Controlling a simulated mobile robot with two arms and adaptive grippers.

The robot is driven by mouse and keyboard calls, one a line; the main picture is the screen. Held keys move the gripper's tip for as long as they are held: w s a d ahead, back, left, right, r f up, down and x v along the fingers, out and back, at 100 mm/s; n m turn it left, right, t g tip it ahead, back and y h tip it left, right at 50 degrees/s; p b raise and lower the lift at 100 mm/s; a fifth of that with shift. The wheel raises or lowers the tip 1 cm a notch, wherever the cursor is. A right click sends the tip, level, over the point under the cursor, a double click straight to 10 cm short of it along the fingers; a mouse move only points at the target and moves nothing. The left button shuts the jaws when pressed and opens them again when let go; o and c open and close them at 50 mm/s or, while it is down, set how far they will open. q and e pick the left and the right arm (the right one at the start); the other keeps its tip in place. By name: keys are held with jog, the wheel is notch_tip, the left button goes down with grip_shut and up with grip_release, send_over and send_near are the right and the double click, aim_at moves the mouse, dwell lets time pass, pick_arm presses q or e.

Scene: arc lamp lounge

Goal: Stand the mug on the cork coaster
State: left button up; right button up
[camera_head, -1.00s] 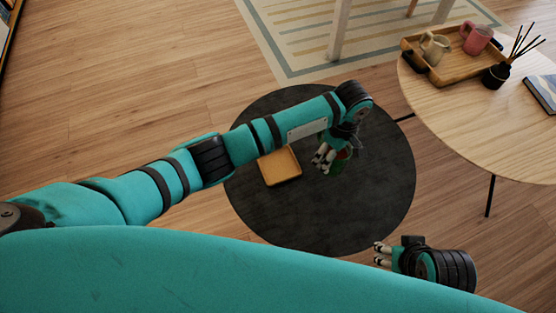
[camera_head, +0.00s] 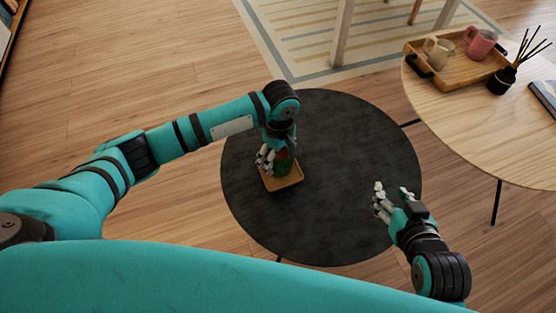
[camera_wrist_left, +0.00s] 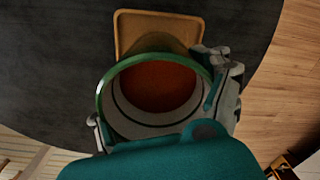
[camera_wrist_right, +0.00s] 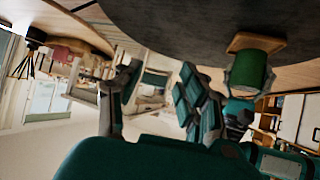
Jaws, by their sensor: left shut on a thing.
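A green mug (camera_head: 283,168) with a reddish-brown inside is held in my left gripper (camera_head: 269,160). In the left wrist view the mug (camera_wrist_left: 102,92) has its round mouth facing the camera, with a finger on either side. The square cork coaster (camera_head: 287,184) lies on the dark round table, under the mug in the head view. In the right wrist view, which is upside down, the mug (camera_wrist_right: 249,72) looks upright with its base at the coaster (camera_wrist_right: 257,42); I cannot tell whether they touch. My right gripper (camera_head: 391,191) is open and empty over the table's right side.
The dark round table (camera_head: 330,135) is otherwise clear.

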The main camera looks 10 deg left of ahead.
pick_arm(q)
notch_tip(320, 180, down, 2)
jog(key=shift+w+b, duration=0.1)
jog(key=shift+b, duration=0.3)
pick_arm(e)
jog(key=w+r+t, duration=0.1)
jog(key=r, duration=0.1)
jog(key=w+a+r+t+y, duration=0.1)
jog(key=w+r+t, duration=0.1)
jog(key=shift+a, duration=0.2)
pick_arm(q)
jog(key=o, duration=1.3)
jog(key=shift+f, duration=0.1)
jog(key=o, duration=0.4)
pick_arm(e)
jog(key=shift+s+f, duration=0.15)
